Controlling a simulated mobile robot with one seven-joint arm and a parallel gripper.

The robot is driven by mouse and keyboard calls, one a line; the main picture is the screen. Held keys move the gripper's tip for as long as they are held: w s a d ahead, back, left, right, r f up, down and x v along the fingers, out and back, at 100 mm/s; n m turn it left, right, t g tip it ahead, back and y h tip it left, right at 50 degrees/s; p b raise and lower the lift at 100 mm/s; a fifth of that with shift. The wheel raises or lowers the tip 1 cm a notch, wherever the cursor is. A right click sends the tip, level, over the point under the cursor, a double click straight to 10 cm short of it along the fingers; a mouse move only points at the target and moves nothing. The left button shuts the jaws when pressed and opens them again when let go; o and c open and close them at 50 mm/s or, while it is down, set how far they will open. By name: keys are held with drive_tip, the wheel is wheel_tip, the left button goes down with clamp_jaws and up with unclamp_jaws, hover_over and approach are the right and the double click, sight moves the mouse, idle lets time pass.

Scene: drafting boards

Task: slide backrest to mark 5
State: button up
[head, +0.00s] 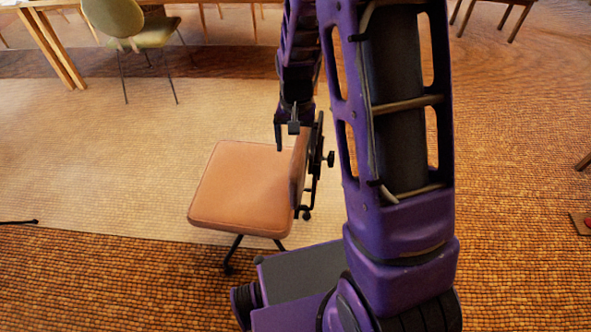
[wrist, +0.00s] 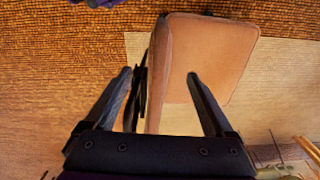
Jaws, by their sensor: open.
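A swivel chair with a tan-pink seat (head: 240,190) stands on the floor, its seat also showing in the wrist view (wrist: 212,60). Its backrest (head: 298,168) rises at the seat's right side and is seen nearly edge-on. A black upright bracket (head: 313,170) with a dark knob (head: 330,159) is behind the backrest. My gripper (head: 288,143) is open above the backrest's top. In the wrist view my gripper (wrist: 159,75) has its fingers apart, with the backrest (wrist: 157,85) and black bracket (wrist: 138,95) between them in the picture. Contact cannot be told. No numbered marks are readable.
A wooden table (head: 45,45) and a green chair (head: 150,30) stand at the back left. Other furniture legs (head: 495,15) show at the back right. A pale rug (head: 120,150) lies under the seat; floor left of the seat is mostly clear.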

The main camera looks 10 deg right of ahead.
sight(296, 169)
wheel_tip(296, 169, down, 10)
drive_tip(key=shift+f+b, duration=0.1)
drive_tip(key=shift+b, duration=0.55)
clamp_jaws()
